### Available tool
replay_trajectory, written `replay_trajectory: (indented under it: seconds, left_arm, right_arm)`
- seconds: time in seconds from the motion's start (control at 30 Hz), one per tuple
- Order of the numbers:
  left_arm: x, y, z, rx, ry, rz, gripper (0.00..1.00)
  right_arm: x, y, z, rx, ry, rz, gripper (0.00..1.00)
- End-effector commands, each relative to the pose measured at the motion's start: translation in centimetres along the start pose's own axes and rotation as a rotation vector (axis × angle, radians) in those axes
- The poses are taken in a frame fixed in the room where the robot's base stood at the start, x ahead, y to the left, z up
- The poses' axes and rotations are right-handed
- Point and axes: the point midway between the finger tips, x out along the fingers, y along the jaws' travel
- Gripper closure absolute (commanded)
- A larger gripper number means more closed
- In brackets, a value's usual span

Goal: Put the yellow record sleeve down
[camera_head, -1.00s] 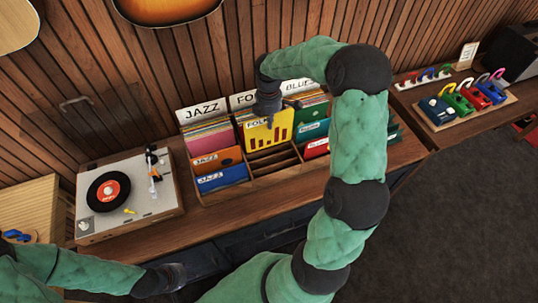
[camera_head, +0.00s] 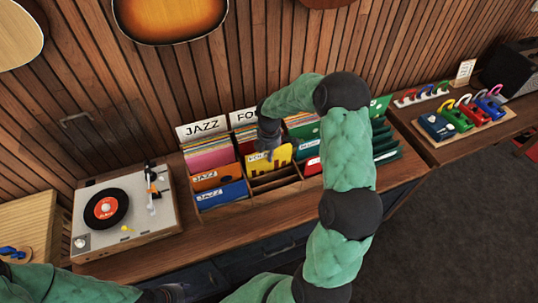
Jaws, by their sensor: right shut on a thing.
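The yellow record sleeve (camera_head: 282,157) stands upright in the FOLK column of the wooden record crate (camera_head: 274,184). Its lower part is hidden in the slot, behind the crate's front dividers. My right gripper (camera_head: 269,151) comes down from above and is shut on the sleeve's top edge. My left gripper (camera_head: 168,293) is at the bottom edge of the view, low in front of the counter and far from the crate. Its fingers are too small and cut off to judge.
Blue (camera_head: 221,195) and orange (camera_head: 216,177) JAZZ sleeves stand in the left column. Green sleeves are at the right, partly behind my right arm. A turntable (camera_head: 155,232) sits left of the crate. The slots in front of the yellow sleeve look empty.

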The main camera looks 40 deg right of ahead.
Motion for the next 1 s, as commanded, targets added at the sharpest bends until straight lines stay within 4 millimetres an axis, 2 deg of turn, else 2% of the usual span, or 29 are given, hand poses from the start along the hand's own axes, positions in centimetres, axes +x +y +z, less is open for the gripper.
replay_trajectory:
  seconds: [0.57, 0.6, 0.67, 1.0]
  left_arm:
    - [0.6, -0.2, 0.0, 0.000, 0.000, 0.000, 0.60]
    - [0.6, -0.2, 0.0, 0.000, 0.000, 0.000, 0.60]
    - [0.6, -0.2, 0.0, 0.000, 0.000, 0.000, 0.60]
    - [0.5, -0.2, 0.0, 0.000, 0.000, 0.000, 0.60]
  right_arm:
    - [1.2, 0.0, 0.0, 0.000, 0.000, 0.000, 1.00]
    - [1.2, 0.0, 0.0, 0.000, 0.000, 0.000, 0.85]
    - [1.2, 0.0, 0.0, 0.000, 0.000, 0.000, 0.68]
    - [1.1, 0.0, 0.0, 0.000, 0.000, 0.000, 0.67]
